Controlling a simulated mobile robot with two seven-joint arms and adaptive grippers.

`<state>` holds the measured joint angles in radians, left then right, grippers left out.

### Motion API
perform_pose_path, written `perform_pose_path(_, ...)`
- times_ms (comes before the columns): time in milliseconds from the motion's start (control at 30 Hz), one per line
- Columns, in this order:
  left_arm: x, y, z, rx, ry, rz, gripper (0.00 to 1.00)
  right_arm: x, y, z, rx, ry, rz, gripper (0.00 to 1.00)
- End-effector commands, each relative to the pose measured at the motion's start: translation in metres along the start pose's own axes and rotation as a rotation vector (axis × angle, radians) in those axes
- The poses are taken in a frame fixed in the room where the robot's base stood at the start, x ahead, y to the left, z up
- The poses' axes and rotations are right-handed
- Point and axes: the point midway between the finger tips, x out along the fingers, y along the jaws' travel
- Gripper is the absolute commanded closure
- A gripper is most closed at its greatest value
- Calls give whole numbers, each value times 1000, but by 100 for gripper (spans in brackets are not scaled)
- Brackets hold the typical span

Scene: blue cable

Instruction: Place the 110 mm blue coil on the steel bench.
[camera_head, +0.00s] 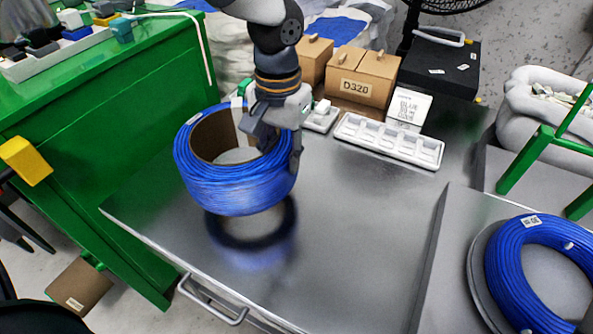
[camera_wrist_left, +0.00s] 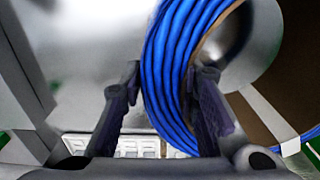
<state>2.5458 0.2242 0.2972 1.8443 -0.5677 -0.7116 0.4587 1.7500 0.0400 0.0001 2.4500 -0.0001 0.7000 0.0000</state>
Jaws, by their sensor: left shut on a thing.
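The tall blue coil (camera_head: 235,190), with a brown cardboard core, is upright over the left part of the steel bench (camera_head: 345,240). A dark ring-shaped shadow and blue reflection show below it, and it looks held a little above the top. My left gripper (camera_head: 275,140) is shut on the coil's wall at its right side. In the left wrist view, the fingers (camera_wrist_left: 172,85) stand on either side of the blue windings (camera_wrist_left: 178,50). The coil's lower far side is hidden. My right gripper is not in view.
A white tray (camera_head: 390,140), a small white box (camera_head: 408,107) and cardboard boxes (camera_head: 362,78) stand along the bench's back. A flatter blue coil (camera_head: 535,265) lies on the right-hand surface. A green cabinet (camera_head: 110,110) stands left. The bench's middle and front are clear.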

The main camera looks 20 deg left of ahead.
Motion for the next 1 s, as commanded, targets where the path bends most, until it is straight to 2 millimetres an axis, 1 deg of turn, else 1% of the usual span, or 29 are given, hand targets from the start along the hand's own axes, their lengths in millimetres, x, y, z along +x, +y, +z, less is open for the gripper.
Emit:
perform_pose_path(33,6,3,-7,2,4,0,100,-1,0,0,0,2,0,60)
perform_pose_path(100,13,6,-12,2,5,-1,100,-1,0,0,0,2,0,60)
perform_pose_path(233,21,8,-18,1,3,-1,100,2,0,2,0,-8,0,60)
perform_pose_path(267,25,8,-19,2,0,-1,100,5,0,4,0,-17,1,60)
perform_pose_path(400,52,15,-31,2,-13,1,100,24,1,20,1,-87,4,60)
perform_pose_path(500,70,14,-29,2,-11,-1,100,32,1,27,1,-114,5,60)
perform_pose_path(567,73,14,-30,2,-4,0,100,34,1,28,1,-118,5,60)
perform_pose_path(700,69,14,-31,1,6,0,100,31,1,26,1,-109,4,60)
perform_pose_path(833,69,14,-31,1,6,-1,100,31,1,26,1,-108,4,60)
perform_pose_path(867,70,14,-30,1,5,0,67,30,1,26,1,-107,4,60)
perform_pose_path(900,69,14,-30,1,5,0,58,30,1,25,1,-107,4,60)
perform_pose_path(933,69,14,-30,1,5,0,52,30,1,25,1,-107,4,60)
perform_pose_path(1000,69,14,-30,1,5,0,52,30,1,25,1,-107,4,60)
